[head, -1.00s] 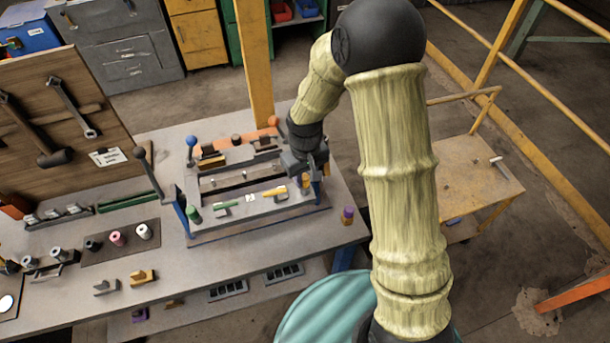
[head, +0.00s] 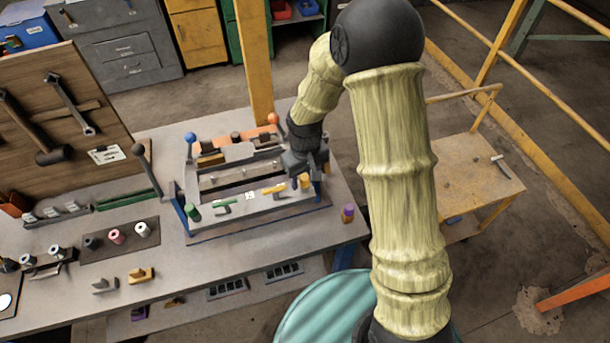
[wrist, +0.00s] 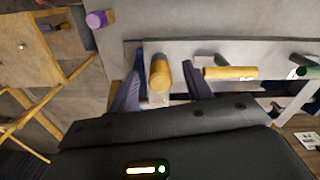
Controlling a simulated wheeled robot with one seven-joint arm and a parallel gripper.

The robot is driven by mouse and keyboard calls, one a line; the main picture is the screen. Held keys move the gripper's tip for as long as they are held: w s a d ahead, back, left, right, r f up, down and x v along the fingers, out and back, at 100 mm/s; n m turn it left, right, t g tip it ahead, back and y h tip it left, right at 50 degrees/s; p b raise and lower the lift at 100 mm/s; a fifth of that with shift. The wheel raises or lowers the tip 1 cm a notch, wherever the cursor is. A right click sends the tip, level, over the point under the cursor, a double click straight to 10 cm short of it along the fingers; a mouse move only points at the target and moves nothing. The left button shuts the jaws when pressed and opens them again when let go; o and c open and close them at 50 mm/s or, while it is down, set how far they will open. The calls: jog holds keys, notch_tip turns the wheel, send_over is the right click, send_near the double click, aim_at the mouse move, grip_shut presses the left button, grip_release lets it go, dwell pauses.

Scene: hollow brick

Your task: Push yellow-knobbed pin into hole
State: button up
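The yellow-knobbed pin (head: 304,181) is at the right end of the fixture (head: 255,212) on the bench, beside a flat yellow lever (head: 273,189). Its yellow knob (wrist: 160,73) shows in the wrist view between my two fingers, with a gap on each side. My gripper (head: 306,165) is open just behind and above the knob in the head view; it also shows in the wrist view (wrist: 161,80). The hole and the pin's shaft are hidden, so I cannot tell how deep the pin sits.
A green knob (head: 193,211) and green lever (head: 224,204) are at the fixture's left end. A purple-topped peg (head: 348,212) stands on the bench to the right. A black-knobbed handle (head: 140,151) rises at the left.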

jog(key=shift+r, duration=0.15)
notch_tip(320, 180, up, 17)
jog(key=b, duration=0.3)
dwell(0.3)
dwell(0.8)
jog(key=s+d+f+m+t, duration=0.2)
jog(key=s+d+f+m, duration=0.3)
jog(key=s+d+f, duration=0.3)
jog(key=s+d, duration=0.4)
jog(key=d, duration=0.1)
jog(key=shift+d+t, duration=0.25)
jog(key=shift+t, duration=0.05)
dwell(0.4)
